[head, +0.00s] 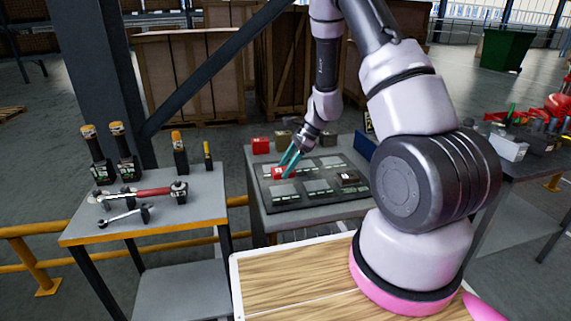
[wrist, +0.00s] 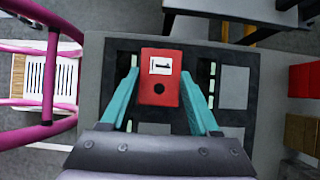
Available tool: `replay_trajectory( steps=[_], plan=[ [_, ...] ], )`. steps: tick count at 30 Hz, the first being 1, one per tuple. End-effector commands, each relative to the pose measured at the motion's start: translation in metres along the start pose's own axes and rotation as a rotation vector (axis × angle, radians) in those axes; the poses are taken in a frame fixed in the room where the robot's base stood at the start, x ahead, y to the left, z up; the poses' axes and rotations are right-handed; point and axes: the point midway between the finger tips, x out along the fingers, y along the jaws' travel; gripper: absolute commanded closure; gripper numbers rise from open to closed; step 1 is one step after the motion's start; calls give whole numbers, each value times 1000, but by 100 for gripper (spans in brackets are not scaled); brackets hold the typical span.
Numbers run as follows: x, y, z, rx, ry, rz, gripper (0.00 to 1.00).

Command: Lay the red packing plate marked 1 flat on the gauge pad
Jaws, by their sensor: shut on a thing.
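The red packing plate (wrist: 160,92) has a white label with a 1 and a dark round hole. My gripper (wrist: 160,74) is shut on it, with one teal finger on each side. In the head view my gripper (head: 289,170) points down with the red plate (head: 279,173) at the left rear part of a dark board (head: 322,199). I cannot tell whether the plate touches the board. The board carries several light grey pads with small labels; I cannot read which is the gauge pad. The pad under the plate is mostly hidden.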

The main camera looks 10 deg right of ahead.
Motion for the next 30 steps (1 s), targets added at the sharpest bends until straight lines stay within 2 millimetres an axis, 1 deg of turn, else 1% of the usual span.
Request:
replay_trajectory(
  steps=[11, 14, 30],
  plan=[
    [0, 0, 0, 0, 0, -2, 100],
    [2, 0, -2, 0, 0, -1, 100],
    [37, 0, -24, 1, -1, 0, 100]
  ],
)
